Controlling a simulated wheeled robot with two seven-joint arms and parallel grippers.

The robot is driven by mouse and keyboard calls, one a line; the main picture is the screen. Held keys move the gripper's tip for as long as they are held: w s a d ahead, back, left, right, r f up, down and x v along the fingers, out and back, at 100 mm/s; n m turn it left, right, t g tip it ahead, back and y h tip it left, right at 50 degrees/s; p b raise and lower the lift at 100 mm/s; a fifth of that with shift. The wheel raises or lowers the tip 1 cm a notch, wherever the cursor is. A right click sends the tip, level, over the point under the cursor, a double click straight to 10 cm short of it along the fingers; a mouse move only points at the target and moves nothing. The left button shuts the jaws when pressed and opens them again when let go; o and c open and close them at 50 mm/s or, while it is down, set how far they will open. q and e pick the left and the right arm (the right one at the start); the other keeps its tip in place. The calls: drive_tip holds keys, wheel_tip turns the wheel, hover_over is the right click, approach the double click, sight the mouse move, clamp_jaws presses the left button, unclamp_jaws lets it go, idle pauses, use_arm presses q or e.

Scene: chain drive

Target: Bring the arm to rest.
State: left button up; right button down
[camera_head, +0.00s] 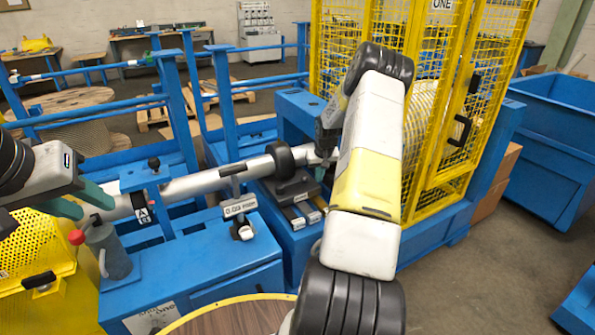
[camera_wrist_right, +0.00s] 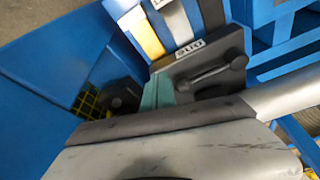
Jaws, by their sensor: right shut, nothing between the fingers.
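My right arm (camera_head: 365,170) rises from the bottom middle of the head view and bends over toward the yellow cage. In the right wrist view the teal fingers of my right gripper (camera_wrist_right: 166,92) are together and empty, beside a dark block with a handle (camera_wrist_right: 205,72). Whether they touch the block is unclear. My left gripper (camera_head: 82,203) is at the left edge of the head view, its teal fingers apart, close to a silver shaft (camera_head: 205,181).
The yellow mesh cage (camera_head: 425,120) stands just behind and right of my right arm. A blue bench (camera_head: 200,270) carries the shaft, a grey cylinder (camera_head: 110,250) and a red-knobbed lever (camera_head: 77,237). A blue bin (camera_head: 555,125) is at right.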

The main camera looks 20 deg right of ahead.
drive_tip(key=v, duration=0.7)
drive_tip(key=shift+s+d+r, duration=0.2)
drive_tip(key=shift+d+r, duration=0.1)
drive_tip(key=shift+d, duration=0.3)
drive_tip(key=s+a+r+n, duration=0.1)
drive_tip(key=s+a+r, duration=0.3)
drive_tip(key=a+r, duration=0.25)
drive_tip(key=s+a+r+t, duration=0.1)
drive_tip(key=s+a+r, duration=0.2)
drive_tip(key=a+r, duration=0.3)
drive_tip(key=s+a+r+n, duration=0.1)
drive_tip(key=s+a+r, duration=0.35)
drive_tip(key=r, duration=0.35)
drive_tip(key=s+a+r+t+y, duration=0.1)
drive_tip(key=s+a+r, duration=0.1)
drive_tip(key=s+a, duration=0.4)
drive_tip(key=s+a+r+y, duration=0.1)
drive_tip(key=s+a+r, duration=0.2)
drive_tip(key=s+a, duration=0.4)
drive_tip(key=s, duration=0.8)
drive_tip(key=shift+s+a+n+t+y, duration=0.2)
drive_tip(key=shift+s+n+t+y, duration=0.15)
drive_tip(key=shift+n+t+y, duration=0.05)
